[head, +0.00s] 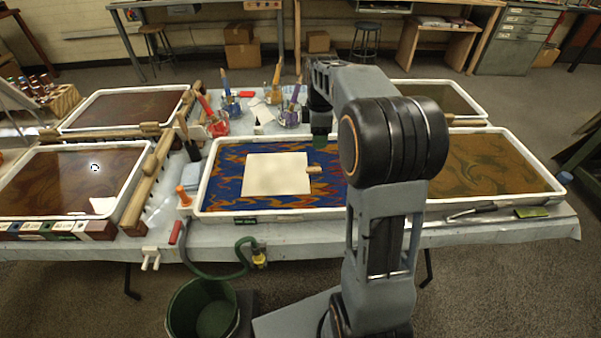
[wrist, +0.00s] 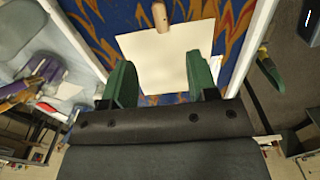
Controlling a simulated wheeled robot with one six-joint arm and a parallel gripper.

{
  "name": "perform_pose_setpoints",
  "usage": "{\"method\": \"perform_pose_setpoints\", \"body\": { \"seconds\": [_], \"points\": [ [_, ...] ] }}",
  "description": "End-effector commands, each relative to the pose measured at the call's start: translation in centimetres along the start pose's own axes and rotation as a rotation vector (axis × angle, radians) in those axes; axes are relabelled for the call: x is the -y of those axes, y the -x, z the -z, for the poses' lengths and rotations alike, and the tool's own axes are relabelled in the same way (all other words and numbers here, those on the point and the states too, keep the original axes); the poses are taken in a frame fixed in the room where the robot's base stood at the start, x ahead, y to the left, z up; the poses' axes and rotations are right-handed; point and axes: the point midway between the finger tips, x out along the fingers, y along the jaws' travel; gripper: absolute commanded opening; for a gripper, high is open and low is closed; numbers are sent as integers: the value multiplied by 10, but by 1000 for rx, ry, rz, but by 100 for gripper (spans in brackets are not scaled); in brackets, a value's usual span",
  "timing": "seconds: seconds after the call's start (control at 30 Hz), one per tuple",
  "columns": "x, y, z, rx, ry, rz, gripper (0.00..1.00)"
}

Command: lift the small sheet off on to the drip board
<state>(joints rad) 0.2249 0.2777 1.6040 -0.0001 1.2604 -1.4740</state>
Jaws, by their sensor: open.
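The small cream sheet (head: 277,174) lies flat on the blue, red and orange marbled surface of the middle tray (head: 204,190). A small wooden piece (head: 314,169) sits at the sheet's right edge; it also shows in the wrist view (wrist: 161,17). My gripper (wrist: 162,82) is open and empty, with green fingers apart. In the wrist view the sheet (wrist: 160,62) shows beyond and between the fingers. In the head view my gripper (head: 320,140) is partly hidden by my arm, over the far part of the tray. I cannot pick out the drip board for certain.
Brown-patterned trays stand at the left (head: 118,205) and right (head: 555,183). Jars with brushes (head: 217,124) stand behind the middle tray. An orange knob-like item (head: 182,196) stands at its left corner. A green bucket (head: 204,310) is on the floor in front.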

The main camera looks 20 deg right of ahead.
Motion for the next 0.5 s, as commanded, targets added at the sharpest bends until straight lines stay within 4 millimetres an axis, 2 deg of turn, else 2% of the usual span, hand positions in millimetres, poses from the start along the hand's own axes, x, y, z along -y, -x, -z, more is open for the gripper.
{"method": "perform_pose_setpoints", "body": {
  "seconds": [0.3, 0.5],
  "points": [
    [1, -58, 0, 0, 9, 4, 53],
    [0, -76, 0, 0, 8, 0, 53]
  ]
}}
